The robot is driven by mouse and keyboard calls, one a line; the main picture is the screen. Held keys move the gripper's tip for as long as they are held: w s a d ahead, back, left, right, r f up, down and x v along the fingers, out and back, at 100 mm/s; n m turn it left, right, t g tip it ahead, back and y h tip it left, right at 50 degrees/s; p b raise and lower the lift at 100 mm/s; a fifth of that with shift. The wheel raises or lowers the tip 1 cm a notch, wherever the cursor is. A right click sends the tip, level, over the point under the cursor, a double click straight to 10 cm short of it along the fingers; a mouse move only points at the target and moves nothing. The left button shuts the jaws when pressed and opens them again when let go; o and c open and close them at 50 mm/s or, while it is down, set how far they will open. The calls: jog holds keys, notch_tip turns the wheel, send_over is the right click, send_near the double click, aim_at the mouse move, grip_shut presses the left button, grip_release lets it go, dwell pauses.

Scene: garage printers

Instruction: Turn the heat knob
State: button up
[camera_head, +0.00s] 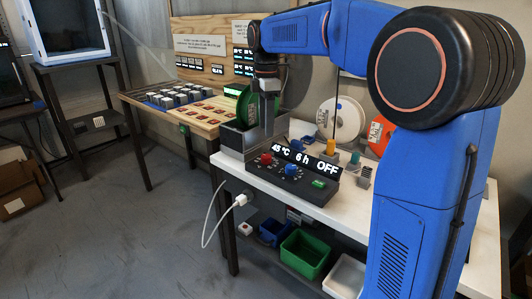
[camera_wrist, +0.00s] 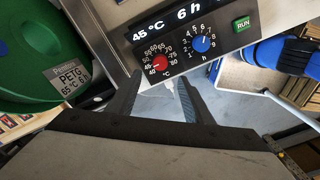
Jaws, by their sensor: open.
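The heat knob is red (camera_head: 266,158) and sits at the left of a black control panel (camera_head: 300,183) on the white bench. In the wrist view the red knob (camera_wrist: 159,61) has a °C scale, its pointer near the low end. The display (camera_wrist: 166,22) reads 45 °C and 6 h; in the head view it also reads OFF.
A blue hour knob (camera_wrist: 201,43) and a green RUN button (camera_wrist: 242,23) are right of the red knob. A green spool (camera_wrist: 40,50) labelled PETG 65 °C 6 h stands close by. A white spool (camera_head: 341,118) is farther back. The floor (camera_head: 150,240) left is clear.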

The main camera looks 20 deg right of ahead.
aim_at(266, 156)
notch_tip(266, 156, down, 11)
jog(key=shift+r, duration=0.15)
jog(key=shift+c, duration=0.5)
jog(key=c, duration=1)
